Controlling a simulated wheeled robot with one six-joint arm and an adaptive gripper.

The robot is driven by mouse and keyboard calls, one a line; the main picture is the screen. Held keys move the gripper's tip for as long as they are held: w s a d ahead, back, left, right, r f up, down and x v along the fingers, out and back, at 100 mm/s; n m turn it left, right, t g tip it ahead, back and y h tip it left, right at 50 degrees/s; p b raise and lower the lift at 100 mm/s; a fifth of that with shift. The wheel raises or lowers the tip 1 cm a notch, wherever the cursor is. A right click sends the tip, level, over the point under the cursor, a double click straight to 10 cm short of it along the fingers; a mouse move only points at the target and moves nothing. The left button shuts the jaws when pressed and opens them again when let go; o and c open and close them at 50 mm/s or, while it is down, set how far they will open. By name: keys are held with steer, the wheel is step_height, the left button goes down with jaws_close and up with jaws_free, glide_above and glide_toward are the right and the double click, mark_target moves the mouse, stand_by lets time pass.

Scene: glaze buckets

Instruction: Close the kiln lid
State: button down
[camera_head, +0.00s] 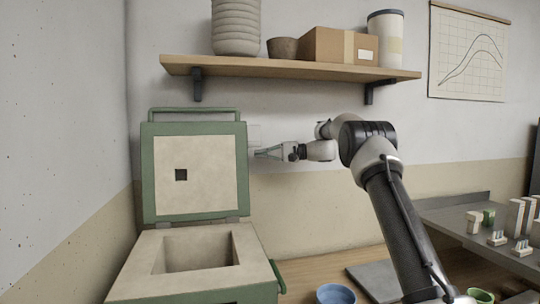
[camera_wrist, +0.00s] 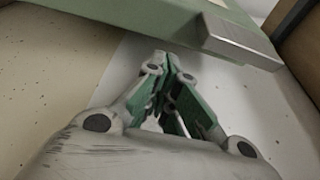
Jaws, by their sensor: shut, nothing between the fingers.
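The kiln (camera_head: 195,262) stands at the left, a green box with a cream lining and an open square chamber. Its lid (camera_head: 196,176) stands upright at the back, its cream inner face with a small dark square hole turned to the camera. A green bar handle (camera_head: 195,110) runs along the lid's top edge. My gripper (camera_head: 260,153) is shut and empty, just right of the lid's right edge at upper height; whether it touches cannot be told. In the wrist view my shut fingertips (camera_wrist: 162,60) point toward a green edge (camera_wrist: 130,12), apparently the lid's.
A wooden shelf (camera_head: 290,68) with a ribbed pot (camera_head: 236,28), bowl, box (camera_head: 340,46) and canister hangs above my arm. A blue bowl (camera_head: 336,294) stands on the bench right of the kiln. A grey rack (camera_head: 460,222) with small pieces is at the right.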

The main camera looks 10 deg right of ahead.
steer(key=shift+x, duration=2.35)
